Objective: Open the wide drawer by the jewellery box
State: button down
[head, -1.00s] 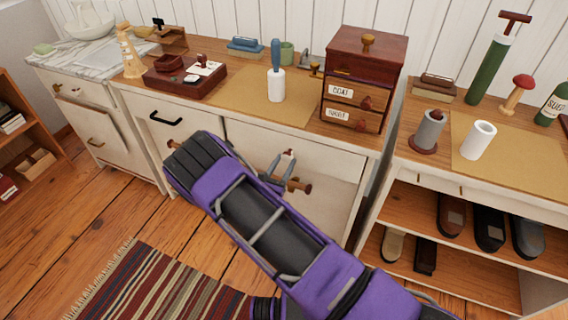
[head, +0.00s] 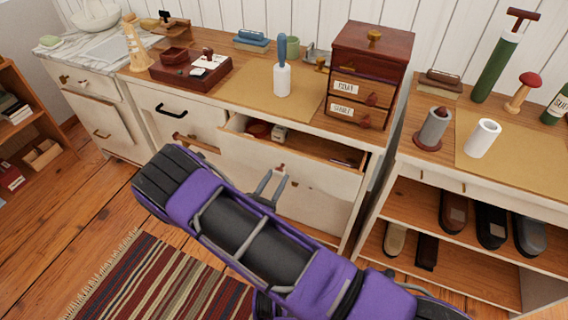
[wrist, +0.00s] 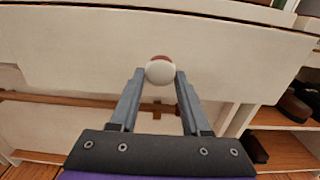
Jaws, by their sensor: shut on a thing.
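The jewellery box (head: 374,52) is a dark red-brown wooden chest with small labelled drawers, standing on the counter. Below and left of it, the wide cream drawer (head: 316,178) is pulled partly out, and a few small things show inside it. My gripper (head: 275,178) is at the drawer's front, shut on its round knob. In the wrist view, both grey fingers hold the pale knob (wrist: 160,71) against the drawer front (wrist: 70,50). The drawer's lower left part is hidden by my arm in the head view.
A narrower drawer with a black handle (head: 172,110) is to the left. A shoe shelf (head: 450,245) stands close on the right. A striped rug (head: 160,282) lies on the wooden floor. The counter holds a red-brown tray (head: 190,72) and a blue-handled brush in a white holder (head: 282,80).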

jog(key=v, duration=1.4)
jog(key=shift+s, duration=0.2)
jog(key=shift+c, duration=1.8)
grip_release()
jog(key=v, duration=1.7)
jog(key=shift+s, duration=0.2)
jog(key=shift+a+r, duration=0.1)
jog(key=shift+r, duration=0.05)
